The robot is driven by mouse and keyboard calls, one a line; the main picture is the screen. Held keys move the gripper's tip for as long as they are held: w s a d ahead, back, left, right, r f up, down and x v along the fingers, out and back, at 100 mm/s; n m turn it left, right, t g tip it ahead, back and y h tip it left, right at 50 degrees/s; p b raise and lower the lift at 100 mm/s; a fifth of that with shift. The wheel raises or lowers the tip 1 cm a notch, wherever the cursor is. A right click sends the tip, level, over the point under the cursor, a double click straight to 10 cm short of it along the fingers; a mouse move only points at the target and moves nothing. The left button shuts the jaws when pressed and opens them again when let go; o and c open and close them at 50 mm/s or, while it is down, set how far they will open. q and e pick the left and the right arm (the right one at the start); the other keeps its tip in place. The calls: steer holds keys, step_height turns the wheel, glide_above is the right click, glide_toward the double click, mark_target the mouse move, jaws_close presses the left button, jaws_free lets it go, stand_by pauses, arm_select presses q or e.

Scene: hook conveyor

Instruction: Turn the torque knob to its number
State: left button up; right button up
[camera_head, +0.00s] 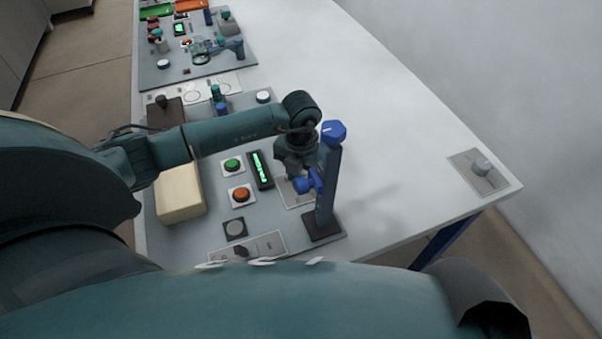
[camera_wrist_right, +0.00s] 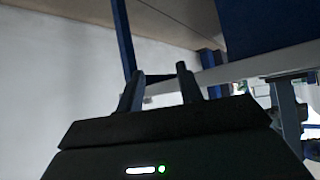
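A dark post (camera_head: 327,190) stands at the near edge of the panel, with a blue knob (camera_head: 334,132) bearing a white mark on top. A smaller blue part (camera_head: 304,185) shows at its left side. I cannot tell which control is the torque knob. My left gripper (camera_head: 299,168) points down just left of the post, above a pale plate; its fingertips are partly hidden, and I cannot tell whether it touches the blue part. A display (camera_head: 260,169) glows green, its characters unreadable. My right gripper (camera_wrist_right: 160,80) has its two fingers apart with nothing between them, below the table's level.
Green (camera_head: 232,165) and orange (camera_head: 241,194) buttons, a dark selector (camera_head: 241,251) on a labelled plate and a wooden block (camera_head: 180,194) lie around the panel. The white tabletop (camera_head: 400,130) between is clear.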

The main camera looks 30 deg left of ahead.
steer(key=shift+w+f, duration=0.1)
arm_select(q)
steer(key=shift+f+m+b, duration=0.15)
steer(key=shift+m+b, duration=0.85)
steer(key=shift+m, duration=0.1)
steer(key=m+b, duration=0.3)
steer(key=m, duration=0.1)
steer(key=shift+m+b, duration=0.3)
steer(key=shift+b, duration=0.05)
steer(key=m+b, duration=0.3)
steer(key=m, duration=0.1)
steer(key=shift+d+m+b, duration=0.1)
steer(key=shift+m+b, duration=0.25)
steer(key=shift+m, duration=0.05)
arm_select(e)
steer(key=a+f, duration=0.1)
steer(key=w+a+f+t+y, duration=0.1)
steer(key=a, duration=0.1)
steer(key=shift+f+n+y, duration=0.1)
steer(key=shift+n+y, duration=0.2)
steer(key=shift+d+f, duration=0.1)
steer(key=shift+d, duration=0.05)
arm_select(q)
steer(key=shift+r, duration=0.2)
arm_select(e)
steer(key=shift+w, duration=0.1)
arm_select(q)
steer(key=o, duration=1)
